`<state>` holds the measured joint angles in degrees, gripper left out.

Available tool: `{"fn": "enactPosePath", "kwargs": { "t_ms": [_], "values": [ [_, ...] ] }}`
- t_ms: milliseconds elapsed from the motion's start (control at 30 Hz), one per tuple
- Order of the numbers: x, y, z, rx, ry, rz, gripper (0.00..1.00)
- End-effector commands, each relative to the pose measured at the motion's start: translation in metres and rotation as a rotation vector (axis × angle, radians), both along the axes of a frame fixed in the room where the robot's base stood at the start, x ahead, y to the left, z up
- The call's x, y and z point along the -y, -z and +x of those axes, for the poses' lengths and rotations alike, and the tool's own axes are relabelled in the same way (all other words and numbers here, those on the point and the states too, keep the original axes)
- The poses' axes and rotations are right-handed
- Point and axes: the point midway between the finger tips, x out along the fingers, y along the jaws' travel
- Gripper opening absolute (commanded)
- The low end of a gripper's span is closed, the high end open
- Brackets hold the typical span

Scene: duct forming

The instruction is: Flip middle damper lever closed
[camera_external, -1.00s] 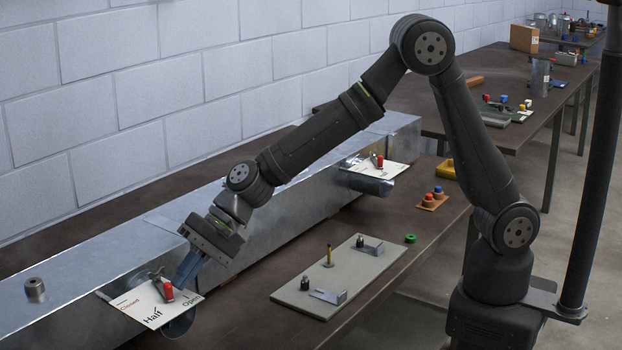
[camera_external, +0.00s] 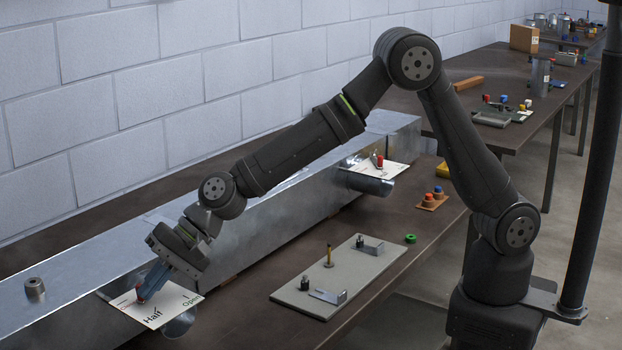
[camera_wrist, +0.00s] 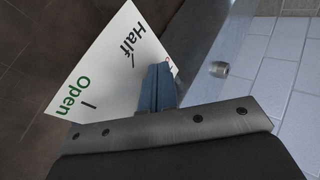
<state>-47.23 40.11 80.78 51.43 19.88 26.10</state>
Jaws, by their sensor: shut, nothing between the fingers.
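A white damper card (camera_external: 165,312) is on the front of the metal duct, with Half and Open readable on it. In the wrist view the card (camera_wrist: 105,75) also shows Half in black and Open in green; the Closed end is mostly hidden. The red-tipped lever (camera_external: 139,296) is at the card's left side, the Closed end, just by my fingertips. My gripper (camera_external: 146,290) is shut, its blue fingers close together and beside or touching the lever; contact is unclear. In the wrist view the fingers (camera_wrist: 157,75) hide the lever.
A second damper card (camera_external: 382,170) with a red lever tip is farther along the duct (camera_external: 270,205). A metal cylinder (camera_external: 35,289) stands on the duct at left. A grey board (camera_external: 325,285) with small fixtures lies on the bench to the right.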

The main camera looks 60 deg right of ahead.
Motion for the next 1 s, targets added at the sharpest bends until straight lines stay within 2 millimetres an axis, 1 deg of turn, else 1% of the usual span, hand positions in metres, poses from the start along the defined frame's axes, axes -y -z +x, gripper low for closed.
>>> {"fn": "enactPosePath", "kwargs": {
  "t_ms": [200, 400, 1000],
  "values": [
    [-0.006, 0.001, 0.008, 0.0, 0.0, -0.001, 0.0],
    [-0.009, 0.0, 0.013, 0.001, 0.001, 0.0, 0.0],
    [-0.01, 0.0, 0.014, 0.0, 0.0, 0.0, 0.0]
  ]
}}
